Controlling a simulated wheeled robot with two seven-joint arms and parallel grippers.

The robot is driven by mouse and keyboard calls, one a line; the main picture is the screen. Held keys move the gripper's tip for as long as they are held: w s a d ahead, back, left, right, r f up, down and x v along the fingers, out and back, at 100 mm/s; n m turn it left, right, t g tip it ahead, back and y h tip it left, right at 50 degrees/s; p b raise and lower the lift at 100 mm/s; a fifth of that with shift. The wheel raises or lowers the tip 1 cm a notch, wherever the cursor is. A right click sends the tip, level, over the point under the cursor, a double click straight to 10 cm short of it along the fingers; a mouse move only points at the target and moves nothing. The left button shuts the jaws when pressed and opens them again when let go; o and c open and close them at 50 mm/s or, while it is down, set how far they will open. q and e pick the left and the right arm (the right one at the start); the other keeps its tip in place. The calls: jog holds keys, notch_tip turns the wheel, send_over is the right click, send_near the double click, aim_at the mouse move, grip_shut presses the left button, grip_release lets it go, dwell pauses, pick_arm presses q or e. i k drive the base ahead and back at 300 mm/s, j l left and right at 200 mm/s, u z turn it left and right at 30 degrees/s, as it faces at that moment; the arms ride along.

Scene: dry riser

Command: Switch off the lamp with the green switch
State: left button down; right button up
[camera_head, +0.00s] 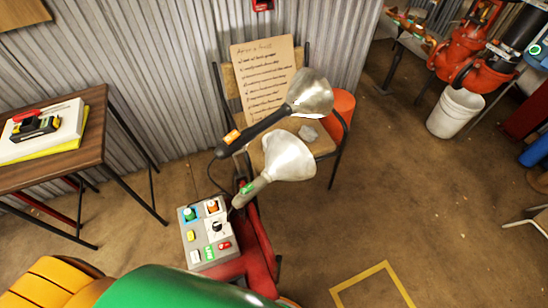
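A grey control box (208,234) stands at the lower middle. Its top carries a green switch (190,214) at the upper left and an orange switch (213,206) at the upper right. Below them are a yellow button, a black knob and small green, red and white parts. Two lamps with funnel-shaped heads rise behind the box. The green-labelled lamp (288,158) is in front; the orange-labelled lamp (311,93) is behind it, with a bright lower rim. I cannot tell for sure which lamps are lit. Neither of my grippers is in view.
A red stand (258,245) is beside the box. A chair holds a handwritten sheet (264,78). A wooden table (85,150) stands left, and a white bucket (455,112) stands right. A large green rounded shape (180,288) fills the bottom edge. The right floor is mostly clear.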

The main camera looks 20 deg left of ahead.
aim_at(248, 187)
jog(key=u, duration=0.8)
